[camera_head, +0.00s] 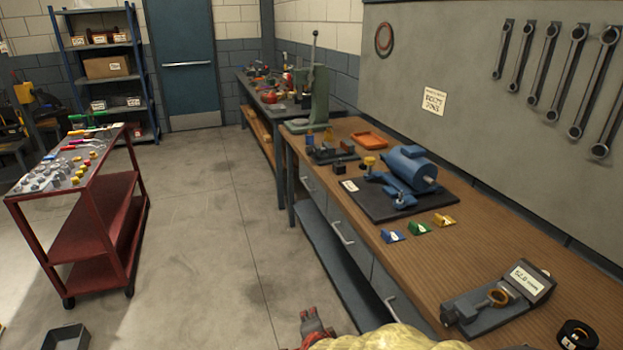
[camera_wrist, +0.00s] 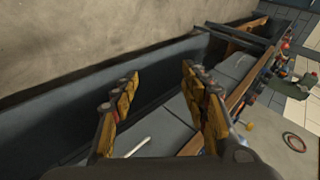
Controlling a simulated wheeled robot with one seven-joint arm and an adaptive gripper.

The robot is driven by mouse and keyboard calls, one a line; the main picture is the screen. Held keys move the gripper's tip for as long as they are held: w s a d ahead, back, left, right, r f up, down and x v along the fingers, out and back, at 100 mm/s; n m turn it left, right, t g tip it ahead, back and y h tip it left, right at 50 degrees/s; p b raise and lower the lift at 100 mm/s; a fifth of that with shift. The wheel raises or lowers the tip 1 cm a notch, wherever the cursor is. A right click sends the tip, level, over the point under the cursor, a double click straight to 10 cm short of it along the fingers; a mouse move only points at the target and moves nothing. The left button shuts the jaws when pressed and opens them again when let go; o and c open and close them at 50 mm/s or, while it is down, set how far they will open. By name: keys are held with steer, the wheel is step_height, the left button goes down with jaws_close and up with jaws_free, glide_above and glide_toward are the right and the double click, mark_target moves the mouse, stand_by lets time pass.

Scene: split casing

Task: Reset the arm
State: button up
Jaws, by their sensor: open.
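My gripper (camera_wrist: 160,76) shows in the wrist view with its two yellow-and-dark fingers spread wide apart and nothing between them. In the head view, my gripper (camera_head: 313,322) is a small reddish shape at the bottom centre, in front of the workbench's drawer side and over the floor. My pale yellow arm runs right from it along the bottom edge and partly covers the bench's near side. The gripper appears apart from the bench and touches nothing that I can see.
The wooden workbench (camera_head: 466,240) holds a blue motor-like casing (camera_head: 411,168) on a dark mat, small coloured blocks, an orange tray (camera_head: 369,140) and a grey fixture (camera_head: 497,306). A red cart (camera_head: 104,229) stands left. A dark bin (camera_head: 66,338) is on the floor. The middle floor is clear.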

steer(key=s+r+n+g+y+p, duration=0.25)
steer(key=s+r+n+g, duration=0.35)
steer(key=s+r+n, duration=0.85)
steer(key=s+d+r+t+h+p, duration=0.1)
steer(key=s+d+r+p, duration=0.1)
steer(key=s+d+r, duration=0.3)
steer(key=s+d+r+t+h+p, duration=0.1)
steer(key=s+d+r+h, duration=0.1)
steer(key=s+d+r, duration=0.4)
steer(key=d+r, duration=0.3)
steer(key=d, duration=0.4)
steer(key=shift+d+r+m+p, duration=0.2)
steer(key=shift+r+m+p, duration=0.15)
steer(key=shift+p, duration=0.05)
steer(key=shift+w, duration=0.1)
